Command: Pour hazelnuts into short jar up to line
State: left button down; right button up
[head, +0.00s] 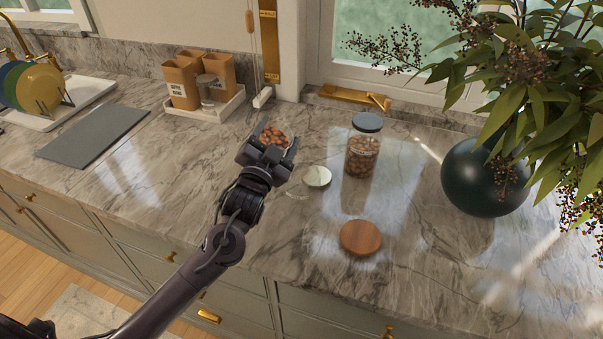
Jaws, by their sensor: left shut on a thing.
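My left gripper (266,161) is shut on an open container of hazelnuts (273,135), held above the counter left of centre. The gripper hides most of the container; brown nuts show at its mouth. A pale round disc (317,176) with a faint clear shape beside it is just right of the gripper; I cannot tell if this is a lid or part of a jar. A taller glass jar (362,157) of brown nuts with a grey lid stands upright behind it. A round wooden lid (360,237) lies flat nearer the front. No fill line is visible. My right gripper is not in view.
A dark round vase (481,180) with spreading leafy branches stands at the right. A grey mat (95,135) and dish rack with plates are at the left. The marble front edge is clear.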

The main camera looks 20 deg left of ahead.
pick_arm(q)
jog(key=shift+s+d+r+m+b, duration=0.15)
jog(key=shift+r+m+b, duration=0.1)
jog(key=shift+m, duration=0.2)
jog(key=shift+w+d+r+m+b, duration=0.1)
jog(key=shift+d+m+b, duration=0.1)
jog(key=shift+m, duration=0.25)
jog(key=shift+s+d+f+m+t+h+b, duration=0.1)
jog(key=shift+f+m+t+h+b, duration=0.3)
jog(key=shift+m+b, duration=0.65)
dwell(0.5)
jog(key=shift+s+d+r+m+h+b, duration=0.2)
jog(key=shift+m+h+b, duration=0.25)
jog(key=shift+m, duration=0.65)
jog(key=shift+w+d+r+m+h+b, duration=0.1)
jog(key=shift+d+m+h+b, duration=0.25)
jog(key=shift+m, duration=0.7)
dwell(1.1)
jog(key=shift+s+d+m+h, duration=0.1)
jog(key=shift+d+m+h, duration=0.4)
jog(key=shift+m, duration=0.5)
dwell(1.3)
